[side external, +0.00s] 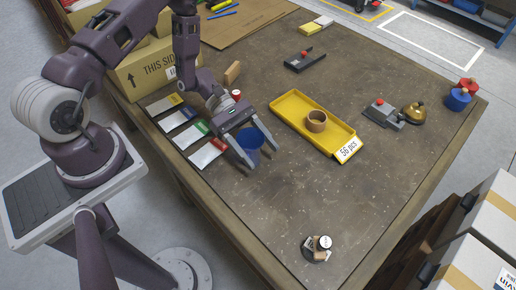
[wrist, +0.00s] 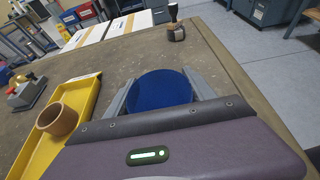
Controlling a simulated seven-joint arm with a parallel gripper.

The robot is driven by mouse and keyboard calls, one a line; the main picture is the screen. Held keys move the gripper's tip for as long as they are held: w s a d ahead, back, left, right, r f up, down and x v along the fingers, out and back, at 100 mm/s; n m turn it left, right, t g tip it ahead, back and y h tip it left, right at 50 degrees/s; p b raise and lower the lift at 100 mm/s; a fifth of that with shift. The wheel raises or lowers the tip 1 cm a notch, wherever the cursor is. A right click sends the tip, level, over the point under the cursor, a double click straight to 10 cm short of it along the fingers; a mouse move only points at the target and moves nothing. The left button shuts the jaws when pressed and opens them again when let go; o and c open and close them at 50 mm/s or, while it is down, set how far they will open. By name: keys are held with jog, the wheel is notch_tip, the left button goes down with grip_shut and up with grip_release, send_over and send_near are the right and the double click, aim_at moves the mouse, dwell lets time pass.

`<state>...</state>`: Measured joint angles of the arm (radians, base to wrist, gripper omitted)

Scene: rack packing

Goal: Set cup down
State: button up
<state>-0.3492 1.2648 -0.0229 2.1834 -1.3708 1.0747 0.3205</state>
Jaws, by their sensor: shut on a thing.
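The blue cup (side external: 250,139) is between the fingers of my gripper (side external: 247,153), which is shut on it, left of the yellow tray. In the wrist view the cup (wrist: 160,88) fills the space between the two grey fingers, and its underside or inside shows as a dark blue disc. I cannot tell whether the cup touches the table. The yellow tray (side external: 292,117) lies on the table and carries a label. A brown ring-shaped cup (side external: 316,121) stands in the tray; it also shows in the wrist view (wrist: 58,119).
Several packets (side external: 181,121) lie left of my gripper by cardboard boxes (side external: 140,76). A small dark holder (side external: 316,252) stands near the front edge. The table between is clear.

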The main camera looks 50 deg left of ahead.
jog(key=shift+f, duration=0.1)
jog(key=o, duration=1.4)
jog(key=shift+c, duration=0.2)
